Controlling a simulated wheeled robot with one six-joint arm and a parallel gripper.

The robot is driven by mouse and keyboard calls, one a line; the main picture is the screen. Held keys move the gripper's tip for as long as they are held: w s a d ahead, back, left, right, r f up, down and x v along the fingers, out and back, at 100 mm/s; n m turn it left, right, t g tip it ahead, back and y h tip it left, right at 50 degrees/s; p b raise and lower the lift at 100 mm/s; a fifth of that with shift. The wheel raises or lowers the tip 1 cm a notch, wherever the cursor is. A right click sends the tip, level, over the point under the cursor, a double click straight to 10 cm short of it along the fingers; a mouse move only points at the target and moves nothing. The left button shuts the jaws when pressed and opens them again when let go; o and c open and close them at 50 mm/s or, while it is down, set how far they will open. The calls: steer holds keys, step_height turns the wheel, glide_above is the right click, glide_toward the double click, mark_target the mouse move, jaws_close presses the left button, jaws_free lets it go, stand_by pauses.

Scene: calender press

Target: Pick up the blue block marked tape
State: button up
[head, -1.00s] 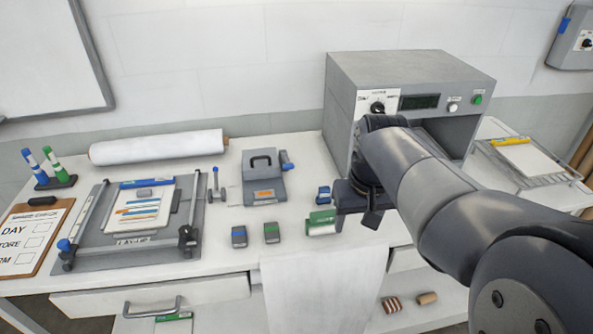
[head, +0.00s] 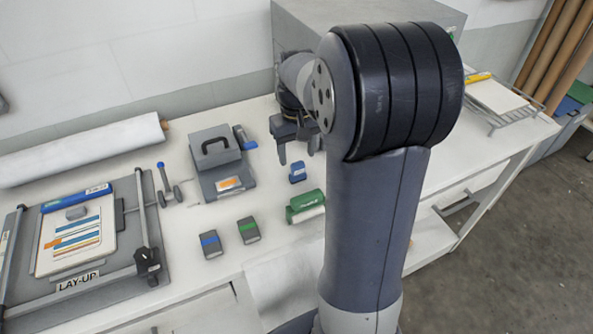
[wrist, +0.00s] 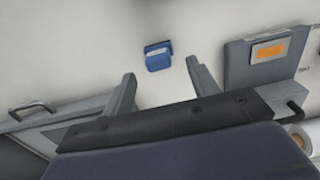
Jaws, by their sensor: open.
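The small blue block (head: 297,172) lies on the white bench, with a pale label too small to read. It also shows in the wrist view (wrist: 158,56), just beyond the fingertips and roughly centred between them. My gripper (head: 298,148) is open and empty, with its fingers pointing down above the bench near the block. In the wrist view my gripper (wrist: 160,72) has its two fingers apart, and neither is seen touching the block.
A green block (head: 306,206) lies close in front. Two grey blocks, one blue-striped (head: 208,244) and one green-striped (head: 248,230), lie to the left. A grey device with an orange label (head: 216,158) stands behind left. The grey press (head: 300,35) stands behind my arm.

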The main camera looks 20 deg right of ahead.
mark_target(298, 163)
steer(key=shift+d+f+p, duration=0.15)
steer(key=shift+f+p, duration=0.25)
steer(key=shift+f, duration=2.25)
steer(key=c, duration=1.1)
